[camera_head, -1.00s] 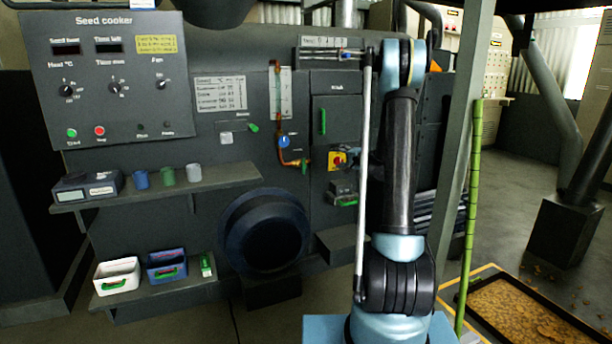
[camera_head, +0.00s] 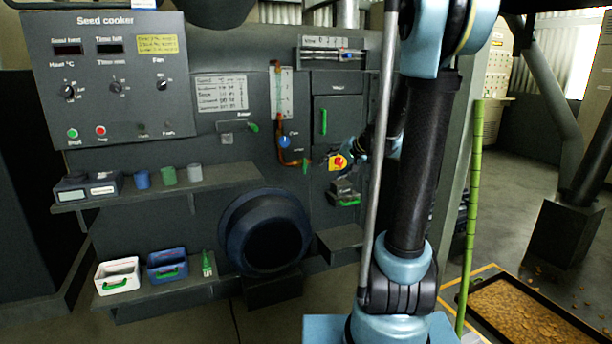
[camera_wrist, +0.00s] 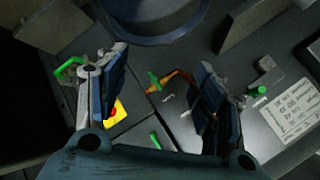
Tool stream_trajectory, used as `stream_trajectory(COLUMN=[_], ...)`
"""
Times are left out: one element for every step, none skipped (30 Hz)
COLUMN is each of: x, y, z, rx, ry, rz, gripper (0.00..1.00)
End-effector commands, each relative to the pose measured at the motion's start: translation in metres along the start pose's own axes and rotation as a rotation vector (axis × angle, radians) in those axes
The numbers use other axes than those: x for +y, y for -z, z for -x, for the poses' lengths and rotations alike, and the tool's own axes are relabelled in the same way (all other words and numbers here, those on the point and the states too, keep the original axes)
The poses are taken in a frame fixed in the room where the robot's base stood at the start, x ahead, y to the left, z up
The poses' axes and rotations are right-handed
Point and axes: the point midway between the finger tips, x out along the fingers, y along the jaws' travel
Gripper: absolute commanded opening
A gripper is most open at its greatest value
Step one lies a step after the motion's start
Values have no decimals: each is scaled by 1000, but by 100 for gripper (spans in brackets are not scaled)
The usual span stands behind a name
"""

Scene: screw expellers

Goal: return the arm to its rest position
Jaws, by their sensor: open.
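My arm (camera_head: 425,165) stands at the right of the head view, its upper link upright and its elbow at the top edge. Its far part shows partly behind the upper link, near the red and yellow switch (camera_head: 338,162). In the wrist view my gripper (camera_wrist: 160,95) is open, its two dark-padded fingers wide apart with nothing between the pads. It faces the cooker panel. A green-handled valve (camera_wrist: 154,82) on a copper pipe shows in the gap beyond the fingers. The switch (camera_wrist: 115,112) shows beside the left finger.
A round dark blue vessel (camera_head: 232,235) sticks out low on the panel. Shelves at left hold small cups (camera_head: 168,176), a white bin (camera_head: 118,275) and a blue bin (camera_head: 166,264). A green pole (camera_head: 472,210) stands close to the right of my arm. A tray of brown pieces (camera_head: 515,312) lies on the floor.

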Motion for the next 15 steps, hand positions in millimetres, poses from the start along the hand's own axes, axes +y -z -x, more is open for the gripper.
stream_trajectory(x=[1, 2, 4, 6, 8, 11, 13, 15, 19, 22, 24, 29, 32, 35, 40], y=[-14, -22, -33, -40, -48, -59, -66, -74, -85, -92, -100, -111, -118, -126, -136], z=[8, 13, 19, 23, 28, 34, 38, 43, 49, 53, 57, 63, 67, 72, 77], rx=[-15, -25, -38, -48, -57, -70, -80, -89, -101, -111, -121, -132, -142, -152, -163], ry=[-19, -33, -51, -64, -78, -95, -109, -123, -141, -156, -169, -188, -202, -216, -235], rz=[16, 26, 39, 48, 58, 71, 80, 89, 101, 111, 119, 131, 140, 148, 160], gripper=[62, 62, 62, 62, 62, 62, 62, 62, 62, 62, 62, 62, 62, 62, 62])
